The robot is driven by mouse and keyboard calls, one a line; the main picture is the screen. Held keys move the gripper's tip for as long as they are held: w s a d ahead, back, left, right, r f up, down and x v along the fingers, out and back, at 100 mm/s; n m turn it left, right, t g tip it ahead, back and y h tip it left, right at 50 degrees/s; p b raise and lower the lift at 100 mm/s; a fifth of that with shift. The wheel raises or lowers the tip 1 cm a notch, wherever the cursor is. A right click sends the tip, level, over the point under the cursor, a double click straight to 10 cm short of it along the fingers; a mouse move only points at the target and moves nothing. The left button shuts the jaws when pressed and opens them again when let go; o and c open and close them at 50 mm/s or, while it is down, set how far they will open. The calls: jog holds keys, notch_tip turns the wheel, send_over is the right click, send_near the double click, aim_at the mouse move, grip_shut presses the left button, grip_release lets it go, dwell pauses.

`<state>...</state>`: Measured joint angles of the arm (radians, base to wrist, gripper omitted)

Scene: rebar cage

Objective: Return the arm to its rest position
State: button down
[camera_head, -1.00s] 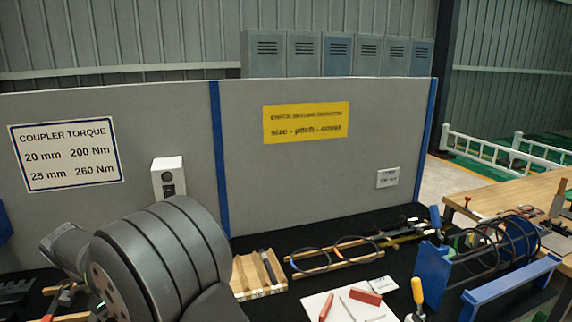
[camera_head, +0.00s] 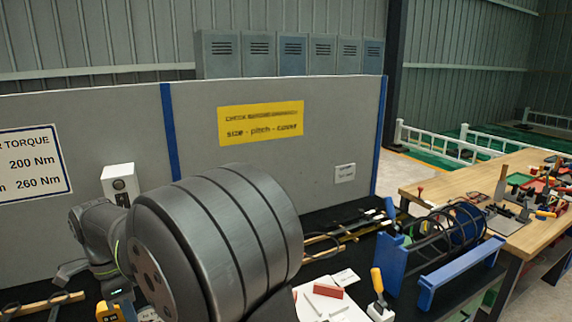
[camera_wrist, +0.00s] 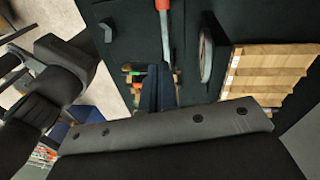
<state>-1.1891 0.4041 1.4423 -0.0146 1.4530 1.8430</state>
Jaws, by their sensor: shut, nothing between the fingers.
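My arm fills the lower left of the head view as large grey rounded links, with a smaller dark joint behind them at the left. My gripper cannot be made out clearly there. In the wrist view my gripper (camera_wrist: 157,72) shows as two narrow dark fingers close together beyond a grey plate with screws. It is shut and empty. The fingers point over the dark bench top, between a red-handled tool and a part of my own arm at the left. No contact with anything is visible.
A blue stand (camera_head: 392,268) holds dark rings at right, beside a wooden table (camera_head: 425,185) with tools. A white board (camera_head: 345,312) with a red block lies in front. A grey partition (camera_head: 330,110) stands behind. The wrist view shows a wooden slotted rack (camera_wrist: 265,72).

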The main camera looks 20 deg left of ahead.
jog(key=shift+w+d+r+g+y, duration=0.3)
jog(key=shift+w+d+g+y, duration=0.2)
jog(key=shift+w+d, duration=0.2)
jog(key=shift+w+d+r+g+y, duration=0.25)
jog(key=shift+w+d+g+y, duration=0.25)
jog(key=shift+w+d, duration=0.15)
jog(key=shift+w+d+r+g+y, duration=0.3)
jog(key=shift+w+d+g+y, duration=0.15)
jog(key=shift+w+d, duration=0.2)
jog(key=shift+w, duration=0.1)
jog(key=s+a+f+t+h, duration=0.4)
jog(key=s+a+t+h, duration=0.1)
jog(key=s+a, duration=0.1)
jog(key=shift+s+a+f, duration=0.15)
jog(key=shift+s+a, duration=0.2)
jog(key=shift+s, duration=0.05)
dwell(0.3)
dwell(0.4)
